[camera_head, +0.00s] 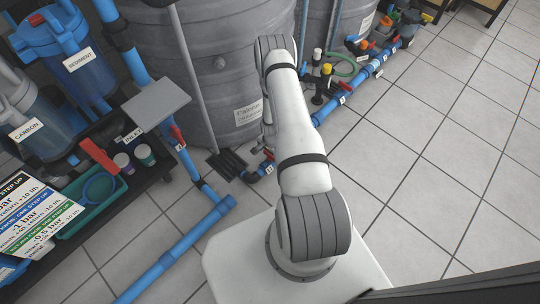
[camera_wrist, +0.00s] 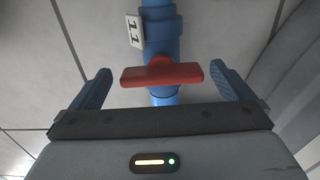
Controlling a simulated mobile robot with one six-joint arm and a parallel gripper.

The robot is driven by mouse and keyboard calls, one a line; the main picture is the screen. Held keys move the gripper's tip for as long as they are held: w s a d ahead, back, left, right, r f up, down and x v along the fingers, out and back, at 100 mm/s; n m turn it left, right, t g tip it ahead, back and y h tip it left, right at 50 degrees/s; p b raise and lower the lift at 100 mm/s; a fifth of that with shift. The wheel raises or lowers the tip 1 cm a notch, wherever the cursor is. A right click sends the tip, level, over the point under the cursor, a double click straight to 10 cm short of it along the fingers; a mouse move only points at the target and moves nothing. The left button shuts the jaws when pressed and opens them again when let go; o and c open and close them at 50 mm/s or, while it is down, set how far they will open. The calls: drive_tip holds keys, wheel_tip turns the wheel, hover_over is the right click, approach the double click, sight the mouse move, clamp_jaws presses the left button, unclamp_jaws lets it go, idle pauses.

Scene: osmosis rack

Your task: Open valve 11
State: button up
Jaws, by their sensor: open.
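Valve 11 shows in the wrist view as a red bar handle (camera_wrist: 162,74) on a blue pipe (camera_wrist: 161,32). A white tag reading 11 (camera_wrist: 134,31) sits beside the pipe, just above the handle. The handle lies crosswise to the pipe. My gripper (camera_wrist: 160,88) is open, with one blue finger on each side of the handle. Gaps show between the handle's ends and both fingers, and I see no contact. In the head view my arm hides the gripper, and I cannot pick out valve 11 there.
A large grey tank (camera_head: 215,65) stands behind my arm. A blue floor pipe (camera_head: 345,93) with fittings runs to the right of my arm. A rack with a sediment filter (camera_head: 80,60) and tray (camera_head: 68,228) stands at left. The tiled floor (camera_head: 440,130) at right is clear.

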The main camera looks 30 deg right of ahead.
drive_tip(key=c, duration=0.9)
drive_tip(key=shift+a, duration=0.4)
drive_tip(key=shift+c, duration=0.5)
drive_tip(key=shift+d, duration=0.35)
drive_tip(key=shift+o, duration=0.2)
drive_tip(key=shift+s+d+n, duration=0.1)
drive_tip(key=shift+d+n, duration=0.05)
drive_tip(key=shift+n, duration=0.15)
